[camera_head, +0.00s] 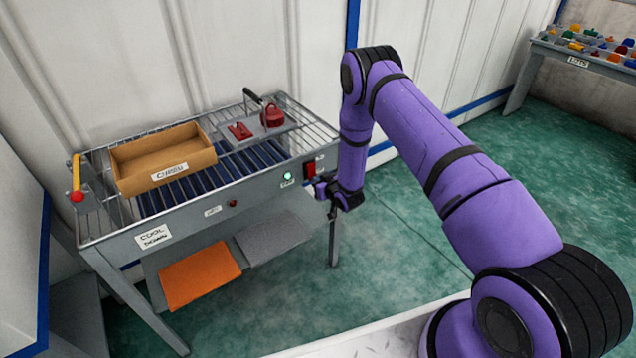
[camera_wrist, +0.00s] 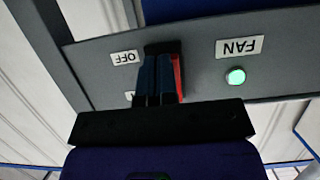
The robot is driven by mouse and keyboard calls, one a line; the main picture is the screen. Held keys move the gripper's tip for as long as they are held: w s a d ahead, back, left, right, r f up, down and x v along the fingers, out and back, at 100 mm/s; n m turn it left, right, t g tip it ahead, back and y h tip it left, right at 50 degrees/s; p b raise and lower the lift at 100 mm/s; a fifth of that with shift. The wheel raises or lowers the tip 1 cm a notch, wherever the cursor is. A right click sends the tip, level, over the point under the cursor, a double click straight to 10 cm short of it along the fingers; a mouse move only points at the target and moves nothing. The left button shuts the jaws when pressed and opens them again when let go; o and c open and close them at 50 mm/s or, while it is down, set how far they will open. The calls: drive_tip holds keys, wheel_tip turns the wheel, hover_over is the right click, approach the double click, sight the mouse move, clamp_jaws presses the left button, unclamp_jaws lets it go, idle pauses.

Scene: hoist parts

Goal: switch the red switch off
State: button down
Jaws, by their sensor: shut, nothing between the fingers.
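The red switch (camera_head: 310,170) sits on the right end of the grey front panel of the cooling table. In the wrist view a red strip of the switch (camera_wrist: 178,76) shows just right of my fingers, which hide the rest. An OFF label (camera_wrist: 124,58) is beside it, and part of another label peeks out below. My gripper (camera_head: 320,187) is shut and empty, right at the switch; its dark fingertips (camera_wrist: 160,60) overlap the switch in the wrist view. I cannot tell whether they touch it. A green lamp (camera_wrist: 236,76) by the FAN label (camera_wrist: 240,47) is lit.
The table carries a cardboard tray (camera_head: 165,158), a grey plate with red parts (camera_head: 258,128) and a yellow lever with a red knob (camera_head: 77,180). Orange (camera_head: 200,275) and grey (camera_head: 272,240) pads lie below. The green floor right of the table is clear.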

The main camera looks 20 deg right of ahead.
idle(0.3)
drive_tip(key=shift+w+a+f, duration=0.1)
drive_tip(key=shift+w+f, duration=0.15)
drive_tip(key=shift+f, duration=0.15)
drive_tip(key=shift+r, duration=0.1)
drive_tip(key=shift+r, duration=0.7)
